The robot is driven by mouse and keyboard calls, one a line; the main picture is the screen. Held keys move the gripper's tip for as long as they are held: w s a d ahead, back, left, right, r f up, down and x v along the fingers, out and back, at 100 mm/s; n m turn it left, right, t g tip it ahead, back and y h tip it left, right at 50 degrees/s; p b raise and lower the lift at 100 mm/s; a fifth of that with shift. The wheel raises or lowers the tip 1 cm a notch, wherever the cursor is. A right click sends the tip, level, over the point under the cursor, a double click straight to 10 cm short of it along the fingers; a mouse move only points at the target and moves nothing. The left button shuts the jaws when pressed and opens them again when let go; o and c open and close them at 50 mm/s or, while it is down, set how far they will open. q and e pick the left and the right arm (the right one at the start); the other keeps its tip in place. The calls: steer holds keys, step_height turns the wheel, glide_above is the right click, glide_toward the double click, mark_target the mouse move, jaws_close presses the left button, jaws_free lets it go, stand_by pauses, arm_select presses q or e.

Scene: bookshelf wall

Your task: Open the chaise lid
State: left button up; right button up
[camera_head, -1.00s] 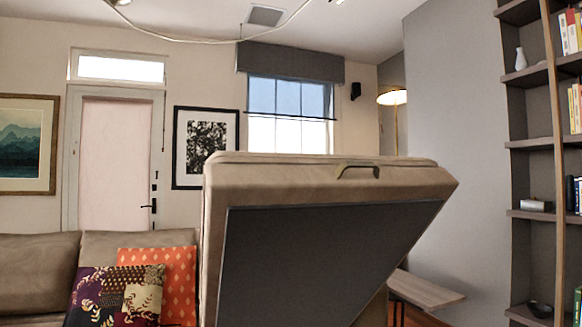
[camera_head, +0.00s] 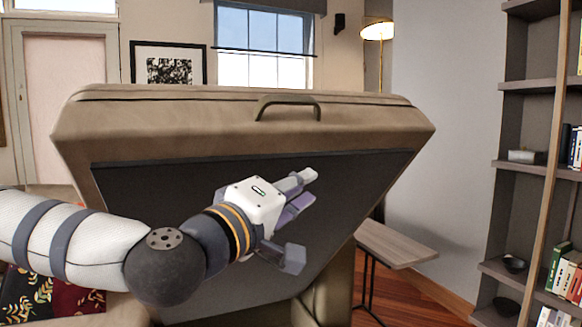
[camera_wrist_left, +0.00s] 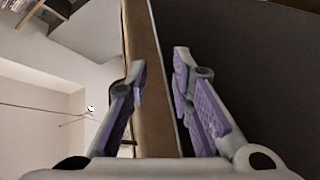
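The chaise lid (camera_head: 130,121) stands raised and tilted, with a tan leather edge and a dark flat underside (camera_head: 140,200). A curved handle (camera_head: 288,102) sits on its upper edge. My left gripper (camera_head: 299,216) is open and empty in front of the underside, below the handle. In the left wrist view the lid's tan edge (camera_wrist_left: 150,80) runs between and beyond the spread fingers of the left gripper (camera_wrist_left: 160,68). I cannot tell whether any finger touches the lid. My left arm hides part of the underside. My right gripper is not in view.
A wooden bench (camera_head: 392,243) stands right of the chaise. A tall bookshelf (camera_head: 519,86) with a leaning ladder pole (camera_head: 552,190) is at the far right. Patterned cushions (camera_head: 70,298) lie low at the left, partly behind my arm. Some wood floor (camera_head: 425,293) is clear at the right.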

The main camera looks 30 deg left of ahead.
mark_target(290, 102)
arm_select(q)
steer(key=s+a+r+n+t+y, duration=0.1)
steer(key=s+a+r, duration=0.1)
steer(key=r, duration=0.3)
steer(key=s+a+r+n+t+y, duration=0.1)
steer(key=s+a+r+n+t, duration=0.15)
steer(key=r, duration=0.25)
steer(key=shift+m+g, duration=0.35)
steer(key=shift+m, duration=0.1)
steer(key=x, duration=0.8)
steer(key=f+x, duration=0.1)
steer(key=x, duration=0.4)
steer(key=shift+w+a, duration=0.15)
steer(key=shift+w, duration=0.05)
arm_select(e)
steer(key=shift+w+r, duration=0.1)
arm_select(q)
steer(key=shift+c, duration=0.2)
